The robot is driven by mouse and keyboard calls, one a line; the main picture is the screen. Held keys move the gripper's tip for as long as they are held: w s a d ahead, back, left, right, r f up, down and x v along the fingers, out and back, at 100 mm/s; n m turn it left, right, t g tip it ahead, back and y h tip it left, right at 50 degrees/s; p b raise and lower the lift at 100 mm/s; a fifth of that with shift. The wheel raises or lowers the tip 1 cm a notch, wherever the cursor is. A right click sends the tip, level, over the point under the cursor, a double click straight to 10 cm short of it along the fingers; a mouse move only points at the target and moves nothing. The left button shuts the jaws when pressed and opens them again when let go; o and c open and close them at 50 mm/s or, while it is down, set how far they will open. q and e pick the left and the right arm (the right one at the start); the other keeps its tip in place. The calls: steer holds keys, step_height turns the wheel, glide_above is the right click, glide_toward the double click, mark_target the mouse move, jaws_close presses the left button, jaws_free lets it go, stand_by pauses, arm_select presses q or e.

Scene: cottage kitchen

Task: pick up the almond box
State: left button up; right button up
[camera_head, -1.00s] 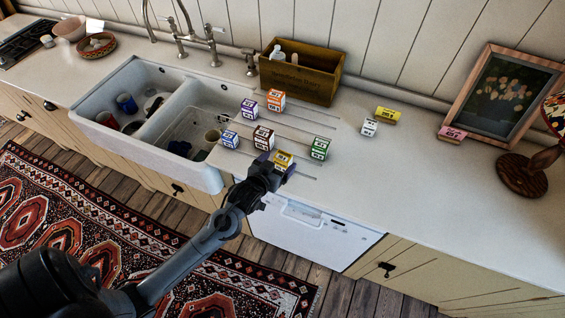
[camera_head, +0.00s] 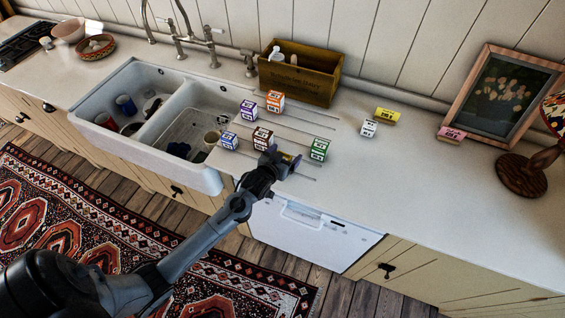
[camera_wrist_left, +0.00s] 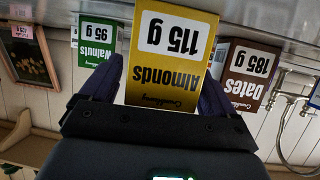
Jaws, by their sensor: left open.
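In the head view only a bit of the almond box (camera_head: 287,157) shows, mostly hidden by my left gripper (camera_head: 282,157). My left gripper is open, its fingers on either side of the box. Whether either finger touches it cannot be told. My right gripper is not in view.
The green walnuts box (camera_head: 319,149) stands close on the right and the brown dates box (camera_head: 262,138) close on the left. Purple (camera_head: 249,109), orange (camera_head: 275,101) and blue (camera_head: 229,140) boxes stand nearby. The sink (camera_head: 150,68) lies to the left.

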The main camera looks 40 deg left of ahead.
arm_select(q)
steer(key=c, duration=1.1)
steer(key=shift+r, duration=0.15)
